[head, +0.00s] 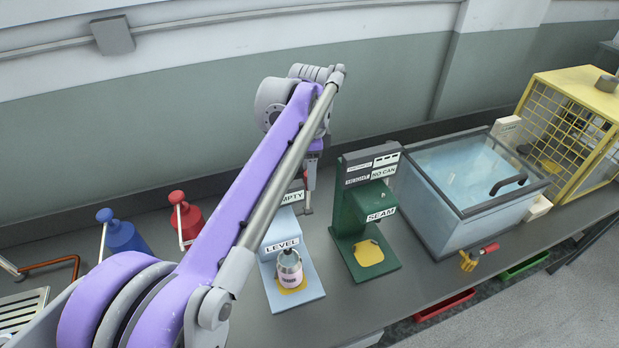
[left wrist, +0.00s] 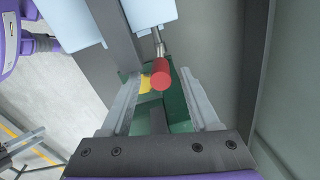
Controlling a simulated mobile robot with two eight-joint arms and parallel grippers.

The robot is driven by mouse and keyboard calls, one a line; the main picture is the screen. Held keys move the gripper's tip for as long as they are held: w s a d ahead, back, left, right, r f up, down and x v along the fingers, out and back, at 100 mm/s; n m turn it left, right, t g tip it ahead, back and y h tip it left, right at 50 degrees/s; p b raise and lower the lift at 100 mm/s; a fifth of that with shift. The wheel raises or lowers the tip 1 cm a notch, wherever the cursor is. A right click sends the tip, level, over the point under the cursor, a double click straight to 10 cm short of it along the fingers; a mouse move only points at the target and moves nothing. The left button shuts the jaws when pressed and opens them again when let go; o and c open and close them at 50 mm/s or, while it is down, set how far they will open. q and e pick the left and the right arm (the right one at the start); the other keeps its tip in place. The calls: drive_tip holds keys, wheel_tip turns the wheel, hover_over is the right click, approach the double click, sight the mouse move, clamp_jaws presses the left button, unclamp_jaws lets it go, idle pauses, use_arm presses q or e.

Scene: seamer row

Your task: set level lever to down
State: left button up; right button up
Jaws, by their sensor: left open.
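The light blue LEVEL machine (head: 268,262) stands on the bench with a sign ending in "MPTY" on its upper part. A metal can (head: 289,268) sits upright on its yellow pad. The level lever, a metal rod with a red knob (left wrist: 160,74), shows in the left wrist view.
The green SEAM machine (head: 352,220) stands close right of the LEVEL machine, its sign reading NO CAN. A water tank (head: 455,215) and yellow cage (head: 570,120) stand farther right. Blue (head: 122,235) and red (head: 186,214) vessels are at left. The wall is close behind.

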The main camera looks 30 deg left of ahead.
use_arm(q)
drive_tip(key=shift+w+a+f, duration=0.1)
drive_tip(key=shift+f, duration=1.1)
clamp_jaws()
idle(0.6)
